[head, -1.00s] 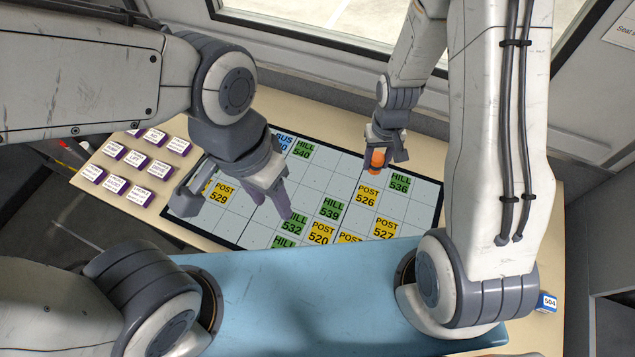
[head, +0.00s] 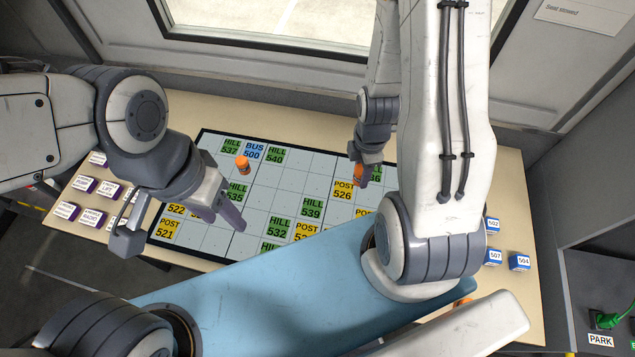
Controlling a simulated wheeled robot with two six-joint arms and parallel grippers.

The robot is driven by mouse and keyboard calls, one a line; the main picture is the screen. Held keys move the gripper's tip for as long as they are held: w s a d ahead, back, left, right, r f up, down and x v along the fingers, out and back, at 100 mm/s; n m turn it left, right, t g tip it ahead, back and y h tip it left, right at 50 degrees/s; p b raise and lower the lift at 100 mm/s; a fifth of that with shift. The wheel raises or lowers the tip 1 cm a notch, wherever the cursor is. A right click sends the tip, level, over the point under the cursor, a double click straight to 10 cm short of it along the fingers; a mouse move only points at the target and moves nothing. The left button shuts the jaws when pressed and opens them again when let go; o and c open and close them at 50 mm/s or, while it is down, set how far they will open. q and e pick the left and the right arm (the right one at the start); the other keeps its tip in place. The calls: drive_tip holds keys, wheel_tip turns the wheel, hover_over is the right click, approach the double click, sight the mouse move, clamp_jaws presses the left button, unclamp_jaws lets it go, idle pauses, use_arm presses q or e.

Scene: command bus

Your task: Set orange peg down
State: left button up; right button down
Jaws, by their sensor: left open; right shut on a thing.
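An orange peg (head: 358,174) is held between the fingers of my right gripper (head: 361,178). It is upright, low over the gridded board (head: 318,166), between the yellow POST 526 tile (head: 343,190) and a partly hidden green tile (head: 377,172). I cannot tell whether its foot touches the board. A second orange peg (head: 243,165) stands on the board below the blue BUS 500 tile (head: 254,151). My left gripper (head: 182,226) is open and empty over the board's left end.
White-topped purple blocks (head: 83,185) lie left of the board. Blue blocks (head: 519,262) lie at the right of the table. Another orange piece (head: 462,301) shows partly behind my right arm. The board's upper middle squares are bare.

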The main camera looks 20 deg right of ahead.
sight(318, 185)
drive_tip(key=shift+w+a+f, duration=0.1)
drive_tip(key=shift+a+f, duration=0.05)
drive_tip(key=shift+f, duration=0.05)
drive_tip(key=w+a+f, duration=0.2)
drive_tip(key=w+a+f+p, duration=0.1)
drive_tip(key=w+a+f, duration=0.1)
drive_tip(key=w+a, duration=0.1)
drive_tip(key=w+a+f, duration=0.2)
drive_tip(key=shift+w+a, duration=0.15)
drive_tip(key=shift+w, duration=0.2)
drive_tip(key=shift+w+a+f, duration=0.15)
drive_tip(key=shift+f, duration=0.1)
wheel_tip(318, 185, down, 4)
drive_tip(key=b, duration=0.3)
drive_tip(key=shift+f+b, duration=0.15)
drive_tip(key=shift+b, duration=0.25)
